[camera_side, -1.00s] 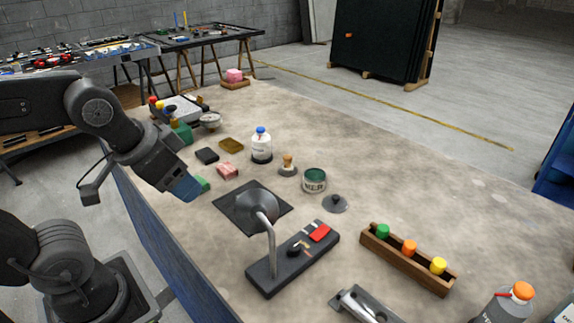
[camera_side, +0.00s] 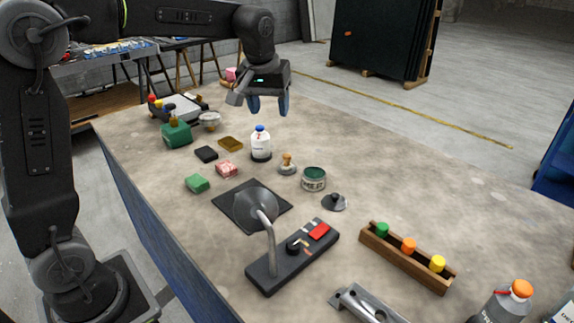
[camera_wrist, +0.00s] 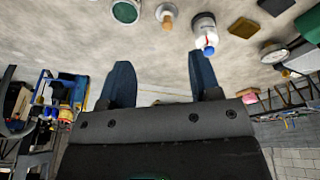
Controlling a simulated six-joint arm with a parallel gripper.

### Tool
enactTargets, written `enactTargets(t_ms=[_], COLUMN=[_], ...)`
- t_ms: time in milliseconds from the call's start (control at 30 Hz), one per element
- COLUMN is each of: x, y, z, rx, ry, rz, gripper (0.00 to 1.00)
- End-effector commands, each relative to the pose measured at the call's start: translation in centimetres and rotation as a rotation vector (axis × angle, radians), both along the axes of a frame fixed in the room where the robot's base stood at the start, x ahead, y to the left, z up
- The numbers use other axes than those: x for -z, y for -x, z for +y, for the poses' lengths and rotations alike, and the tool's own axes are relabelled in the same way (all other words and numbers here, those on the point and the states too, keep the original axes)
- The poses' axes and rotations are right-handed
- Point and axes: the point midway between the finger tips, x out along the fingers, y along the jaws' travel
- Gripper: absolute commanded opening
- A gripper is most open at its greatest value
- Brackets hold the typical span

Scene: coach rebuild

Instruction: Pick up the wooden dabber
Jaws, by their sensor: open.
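The wooden dabber (camera_side: 287,164) stands on the bench between the white bottle with the blue cap (camera_side: 261,146) and the round tin with the green top (camera_side: 313,179). It has a light wooden knob on a wider greyish base. In the wrist view the dabber (camera_wrist: 167,17) is near the top edge, beyond my fingertips, between the tin (camera_wrist: 126,12) and the bottle (camera_wrist: 206,32). My gripper (camera_side: 268,106) is open and empty, raised above the bench behind the bottle in the side view. Its two blue fingers (camera_wrist: 162,78) are spread apart in the wrist view.
A dark lid with a knob (camera_side: 335,203) lies near the tin. A lamp-like stand (camera_side: 258,205), a wooden rack with coloured caps (camera_side: 405,262), and small blocks (camera_side: 198,183) lie nearer. The bench right of the tin is mostly clear.

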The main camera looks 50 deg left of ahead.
Motion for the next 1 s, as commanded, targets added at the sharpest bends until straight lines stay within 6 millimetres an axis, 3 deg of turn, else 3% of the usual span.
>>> enactTargets(t_ms=[33,100,300,567,800,1000], x=[1.2,2.5,5.9,8.3,12.8,15.1], y=[-2.0,-4.3,-8.4,-9.7,-10.0,-10.3], z=[0.8,1.7,3.7,4.5,4.9,5.2], rx=[-0.04,-0.097,-0.211,-0.249,-0.248,-0.247], ry=[0.005,0.009,0.018,0.019,0.019,0.019], rz=[0.023,0.045,0.087,0.102,0.102,0.098], gripper=[0.57,0.57,0.57,0.57,0.57,0.57])
